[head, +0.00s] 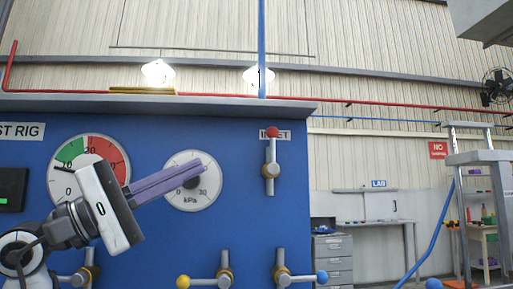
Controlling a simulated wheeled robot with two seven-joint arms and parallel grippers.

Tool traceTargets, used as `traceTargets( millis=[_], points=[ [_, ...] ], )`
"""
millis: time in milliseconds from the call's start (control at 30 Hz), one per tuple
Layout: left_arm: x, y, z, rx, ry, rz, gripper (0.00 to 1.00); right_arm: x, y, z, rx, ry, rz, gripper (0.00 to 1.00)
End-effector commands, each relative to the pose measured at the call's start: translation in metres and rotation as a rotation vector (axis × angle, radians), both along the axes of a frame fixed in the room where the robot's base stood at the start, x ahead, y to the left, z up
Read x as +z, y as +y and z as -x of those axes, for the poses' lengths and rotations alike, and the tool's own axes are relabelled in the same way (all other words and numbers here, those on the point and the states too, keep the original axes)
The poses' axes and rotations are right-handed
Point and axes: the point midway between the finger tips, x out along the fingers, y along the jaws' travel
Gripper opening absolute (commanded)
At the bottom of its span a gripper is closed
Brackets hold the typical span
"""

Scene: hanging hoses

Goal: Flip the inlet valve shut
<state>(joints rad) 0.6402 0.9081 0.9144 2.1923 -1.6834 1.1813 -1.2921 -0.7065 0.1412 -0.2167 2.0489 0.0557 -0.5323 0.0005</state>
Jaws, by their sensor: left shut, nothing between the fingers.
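The inlet valve (271,170) is on the blue rig panel under a label reading INLET, partly covered by the valve's red ball. My right gripper is not in view.
Lower on the panel are a yellow-ball valve (184,282) and a blue-ball valve (321,277), both with sideways handles. A larger green-and-red gauge (70,152) is behind my left gripper. A ledge (160,103) tops the panel. The space between fingertips and inlet lever looks clear.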

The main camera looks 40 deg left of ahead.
Motion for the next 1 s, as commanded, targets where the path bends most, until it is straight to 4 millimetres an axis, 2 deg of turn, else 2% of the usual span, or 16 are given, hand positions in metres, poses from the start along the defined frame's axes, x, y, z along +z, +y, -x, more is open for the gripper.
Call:
traceTargets(
  millis=[267, 700, 1000],
  points=[
    [0.009, -0.004, -0.011, -0.002, 0.001, 0.001, 0.0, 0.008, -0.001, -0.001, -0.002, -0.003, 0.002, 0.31],
    [0.053, -0.028, -0.085, -0.004, 0.0, 0.001, 0.0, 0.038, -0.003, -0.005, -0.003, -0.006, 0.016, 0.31],
    [0.066, -0.037, -0.115, -0.001, 0.0, 0.0, 0.0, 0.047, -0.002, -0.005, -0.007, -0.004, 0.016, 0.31]
  ],
)
